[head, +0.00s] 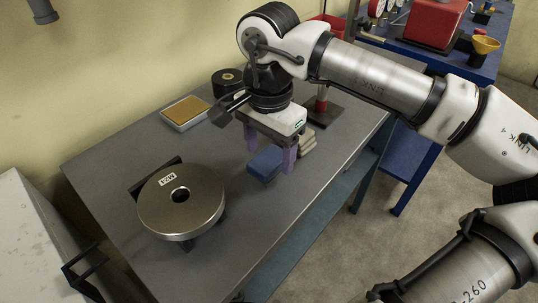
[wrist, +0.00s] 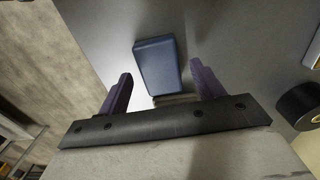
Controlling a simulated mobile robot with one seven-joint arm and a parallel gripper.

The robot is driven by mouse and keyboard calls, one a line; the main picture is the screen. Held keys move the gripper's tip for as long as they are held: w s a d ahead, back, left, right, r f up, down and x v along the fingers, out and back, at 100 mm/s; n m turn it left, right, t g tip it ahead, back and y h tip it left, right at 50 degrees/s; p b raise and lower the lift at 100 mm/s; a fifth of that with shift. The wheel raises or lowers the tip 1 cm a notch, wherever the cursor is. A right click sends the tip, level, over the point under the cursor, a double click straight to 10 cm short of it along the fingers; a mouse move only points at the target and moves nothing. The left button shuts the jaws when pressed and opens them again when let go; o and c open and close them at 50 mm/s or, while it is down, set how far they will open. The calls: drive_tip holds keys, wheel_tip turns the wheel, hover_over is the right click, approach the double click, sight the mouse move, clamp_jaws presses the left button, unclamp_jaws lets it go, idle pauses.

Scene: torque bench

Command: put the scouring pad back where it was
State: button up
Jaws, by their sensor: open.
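A blue rectangular block (head: 264,164) lies flat on the grey bench top; it may be the scouring pad, but its surface is too small to tell. My gripper (head: 269,161) is open and points down above it, with its purple fingers on either side in the head view. In the wrist view the blue block (wrist: 157,62) lies in and beyond the gap between the fingertips (wrist: 161,71), and nothing is held. A shallow white tray (head: 183,125) with a yellow-brown top (head: 185,110) stands at the back.
A round steel disc (head: 180,203) on a dark stand fills the bench's left part. A beige stack (head: 308,141) sits right behind the blue block. The bench's front strip is clear.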

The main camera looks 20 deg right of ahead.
sight(269, 158)
wheel_tip(269, 158, up, 10)
idle(0.3)
